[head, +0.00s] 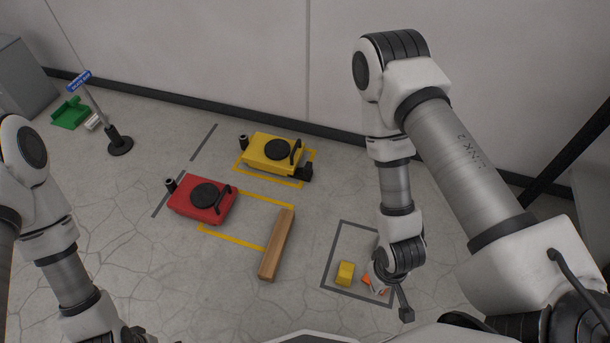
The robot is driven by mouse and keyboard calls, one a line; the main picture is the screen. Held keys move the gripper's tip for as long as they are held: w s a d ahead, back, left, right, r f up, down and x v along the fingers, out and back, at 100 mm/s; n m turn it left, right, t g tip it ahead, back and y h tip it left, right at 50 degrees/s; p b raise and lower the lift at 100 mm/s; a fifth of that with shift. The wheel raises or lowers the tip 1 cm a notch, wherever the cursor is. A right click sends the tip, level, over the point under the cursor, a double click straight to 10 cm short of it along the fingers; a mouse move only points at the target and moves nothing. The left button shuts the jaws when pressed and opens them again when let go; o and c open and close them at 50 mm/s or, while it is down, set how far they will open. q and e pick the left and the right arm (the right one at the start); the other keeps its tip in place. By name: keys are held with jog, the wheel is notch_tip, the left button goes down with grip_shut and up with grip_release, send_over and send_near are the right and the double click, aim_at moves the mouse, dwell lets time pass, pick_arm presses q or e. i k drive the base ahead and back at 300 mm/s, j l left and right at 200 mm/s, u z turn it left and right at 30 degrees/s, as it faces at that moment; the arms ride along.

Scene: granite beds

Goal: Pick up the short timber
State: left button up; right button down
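A brown timber (276,245) lies on the cracked grey floor in the middle of the head view, beside a yellow floor marking. My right arm reaches down to the right of it. My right gripper (388,285) is low over a grey-outlined square, apart from the timber. An orange thing (368,281) shows beside the gripper; whether it is held cannot be told. The gripper's fingers are mostly hidden by my wrist. My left arm comes in at the lower left, and its gripper is cut off by the bottom edge.
A yellow block (345,273) lies in the grey-outlined square (343,222). A red wheeled machine (202,200) and a yellow one (270,154) stand behind the timber. A sign post (118,140) and green item (71,113) stand far left.

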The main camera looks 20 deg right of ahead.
aim_at(269, 265)
jog(key=i+l, duration=0.1)
jog(key=l, duration=0.3)
jog(key=l+z, duration=0.15)
jog(key=l, duration=0.3)
jog(key=i+l, duration=0.15)
jog(key=l, duration=0.25)
jog(key=z, duration=0.05)
